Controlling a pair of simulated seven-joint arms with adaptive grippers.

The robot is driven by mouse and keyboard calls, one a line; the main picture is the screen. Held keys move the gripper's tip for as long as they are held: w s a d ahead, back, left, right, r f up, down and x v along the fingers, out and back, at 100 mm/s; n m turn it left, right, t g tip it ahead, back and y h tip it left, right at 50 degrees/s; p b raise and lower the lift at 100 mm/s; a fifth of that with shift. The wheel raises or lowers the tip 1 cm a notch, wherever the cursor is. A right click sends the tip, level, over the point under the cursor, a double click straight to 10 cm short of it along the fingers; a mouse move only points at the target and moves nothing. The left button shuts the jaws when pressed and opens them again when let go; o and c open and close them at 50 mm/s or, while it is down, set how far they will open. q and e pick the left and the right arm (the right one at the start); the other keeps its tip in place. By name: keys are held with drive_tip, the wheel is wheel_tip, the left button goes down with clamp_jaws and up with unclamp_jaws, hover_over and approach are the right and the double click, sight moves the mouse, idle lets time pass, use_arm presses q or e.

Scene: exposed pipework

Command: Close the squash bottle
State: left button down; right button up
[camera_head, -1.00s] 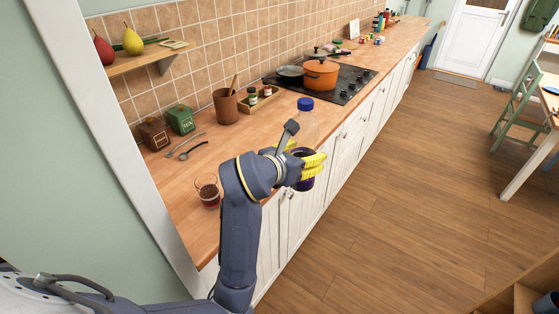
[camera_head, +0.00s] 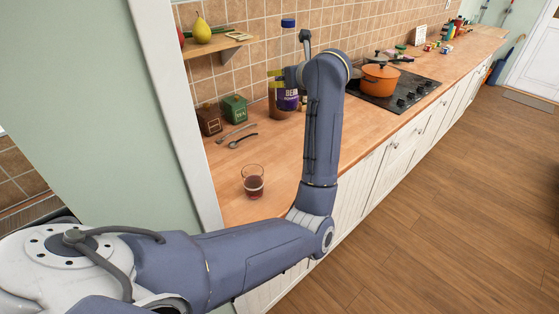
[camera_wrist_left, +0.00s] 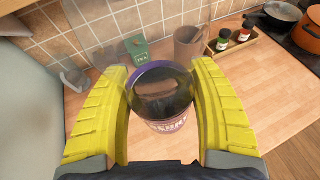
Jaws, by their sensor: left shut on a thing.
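The squash bottle (camera_head: 289,97) is clear, with a purple berry label and a blue cap (camera_head: 288,23) at its top. I cannot tell whether the cap is fully shut. My left gripper (camera_head: 279,76) is shut around the bottle and holds it upright above the counter; my forearm hides part of it. In the left wrist view the yellow fingers (camera_wrist_left: 161,75) stand on both sides of the bottle (camera_wrist_left: 166,122), whose label shows below; the cap is not visible there. My right gripper is not in view.
A glass (camera_head: 253,184) with dark red drink stands near the counter's front. Spoons (camera_head: 240,138), a green tea tin (camera_head: 235,108) and a brown tin (camera_head: 209,119) are behind it. An orange pot (camera_head: 380,78) sits on the hob. A shelf (camera_head: 222,44) juts from the wall.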

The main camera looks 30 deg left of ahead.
use_arm(q)
drive_tip(key=shift+s+a+f+n+g+y, duration=0.3)
drive_tip(key=shift+s+a+n, duration=0.1)
drive_tip(key=shift+a, duration=0.15)
drive_tip(key=shift+s+a+n+g+y, duration=0.35)
drive_tip(key=shift+s+n+g, duration=0.15)
drive_tip(key=shift+g, duration=0.2)
drive_tip(key=shift+f, duration=0.1)
wheel_tip(320, 180, down, 16)
drive_tip(key=shift+r, duration=0.2)
drive_tip(key=shift+f, duration=2.3)
